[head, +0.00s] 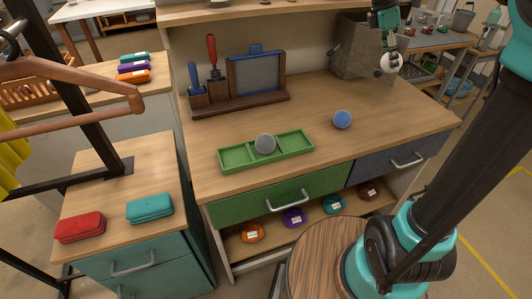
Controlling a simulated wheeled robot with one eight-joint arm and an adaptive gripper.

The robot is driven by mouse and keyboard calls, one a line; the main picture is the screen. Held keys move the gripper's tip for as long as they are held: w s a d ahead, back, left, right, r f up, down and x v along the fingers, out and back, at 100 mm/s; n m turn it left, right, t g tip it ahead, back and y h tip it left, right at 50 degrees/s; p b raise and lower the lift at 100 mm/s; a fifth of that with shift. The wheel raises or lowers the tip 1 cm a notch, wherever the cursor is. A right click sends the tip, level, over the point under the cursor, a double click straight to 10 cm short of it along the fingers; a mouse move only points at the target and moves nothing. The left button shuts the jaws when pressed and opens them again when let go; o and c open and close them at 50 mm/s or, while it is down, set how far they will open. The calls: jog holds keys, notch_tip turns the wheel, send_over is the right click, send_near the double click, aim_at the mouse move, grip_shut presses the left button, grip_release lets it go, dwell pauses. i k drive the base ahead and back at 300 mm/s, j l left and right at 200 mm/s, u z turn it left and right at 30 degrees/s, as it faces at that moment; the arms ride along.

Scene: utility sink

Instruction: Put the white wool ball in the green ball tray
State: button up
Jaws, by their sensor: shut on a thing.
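The green ball tray (236,158) lies on the wooden worktop near its front edge. A grey ball (265,143) sits in its middle compartment. My gripper (388,58) is at the upper right, above the back right of the worktop, in front of a grey bin. It is shut on the white wool ball (391,63), which hangs below it, well apart from the tray. The finger tips are partly hidden and small in this view. A blue ball (342,119) lies on the worktop to the right of the tray.
A tool holder with a framed board (256,73) stands at the back left of the worktop. A grey metal bin (354,50) stands at the back right. Coloured discs (294,217) lie on the shelf below the drawers. The worktop between bin and tray is mostly clear.

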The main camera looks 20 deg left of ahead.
aim_at(235, 158)
jog(key=k+u, duration=0.15)
jog(key=k, duration=0.4)
jog(key=k+j+u, duration=0.15)
jog(key=k, duration=0.4)
jog(key=u, duration=0.5)
jog(key=i+l+u, duration=0.1)
jog(key=u, duration=0.4)
jog(key=l+u, duration=0.2)
jog(key=u, duration=0.3)
jog(key=l, duration=0.85)
jog(key=i+l, duration=0.15)
jog(key=l, duration=1.55)
jog(key=i+u, duration=0.05)
jog(key=i, duration=0.05)
